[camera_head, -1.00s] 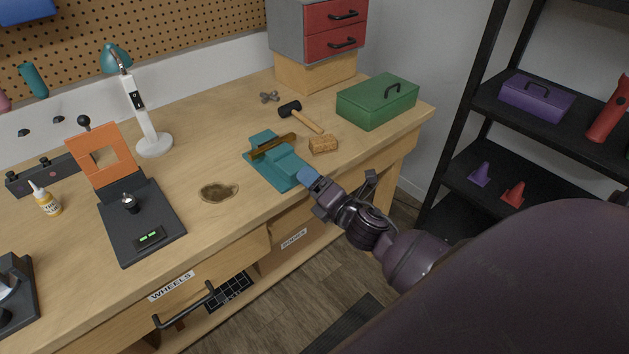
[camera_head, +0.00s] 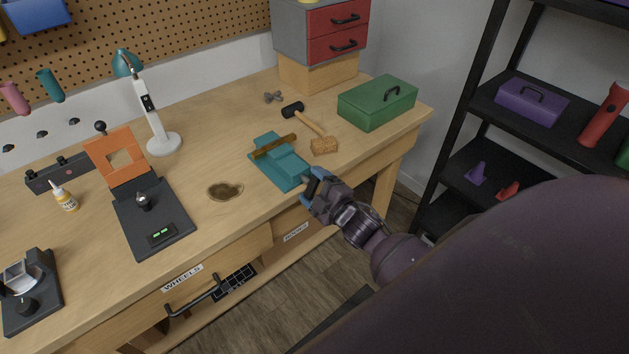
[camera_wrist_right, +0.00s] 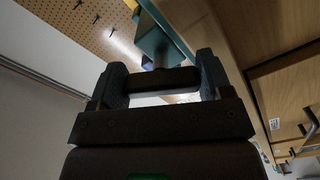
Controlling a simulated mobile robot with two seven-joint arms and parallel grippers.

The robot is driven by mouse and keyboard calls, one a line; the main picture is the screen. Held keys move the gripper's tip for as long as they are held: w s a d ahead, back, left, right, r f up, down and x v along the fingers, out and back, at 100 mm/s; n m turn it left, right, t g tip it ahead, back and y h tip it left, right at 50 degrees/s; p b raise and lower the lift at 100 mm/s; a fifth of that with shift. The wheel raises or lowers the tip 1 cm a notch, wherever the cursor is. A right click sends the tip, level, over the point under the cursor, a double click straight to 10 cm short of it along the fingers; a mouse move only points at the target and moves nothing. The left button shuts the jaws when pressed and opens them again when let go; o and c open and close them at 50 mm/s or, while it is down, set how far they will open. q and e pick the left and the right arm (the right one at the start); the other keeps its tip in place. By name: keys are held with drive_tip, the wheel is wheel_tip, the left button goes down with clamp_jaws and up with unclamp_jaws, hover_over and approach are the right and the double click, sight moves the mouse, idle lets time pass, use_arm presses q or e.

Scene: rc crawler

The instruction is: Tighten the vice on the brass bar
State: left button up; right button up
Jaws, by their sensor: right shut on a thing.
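The teal vice (camera_head: 290,172) stands at the front edge of the workbench. The brass bar (camera_head: 274,146) lies across it between its jaws; I cannot tell whether both jaws touch it. My right gripper (camera_head: 311,188) is at the vice's front end, just off the bench edge. In the right wrist view its two fingers (camera_wrist_right: 160,82) are shut on the dark bar of the vice handle (camera_wrist_right: 165,80), which spans between them. The teal vice body (camera_wrist_right: 155,42) shows just beyond. My left gripper is not in view.
A cork-coloured block (camera_head: 324,146), a mallet (camera_head: 311,121) and a green toolbox (camera_head: 377,103) are right of and behind the vice. A brown stain (camera_head: 225,190) and a black stand with an orange frame (camera_head: 154,220) are to the left. A black shelf (camera_head: 452,140) stands at the right.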

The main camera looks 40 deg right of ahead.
drive_tip(key=m+p, duration=0.1)
drive_tip(key=m, duration=0.2)
drive_tip(key=shift+m+p, duration=0.85)
drive_tip(key=shift+m, duration=0.45)
drive_tip(key=shift+f+m, duration=0.1)
drive_tip(key=shift+m, duration=0.2)
drive_tip(key=o, duration=0.9)
drive_tip(key=shift+s, duration=0.1)
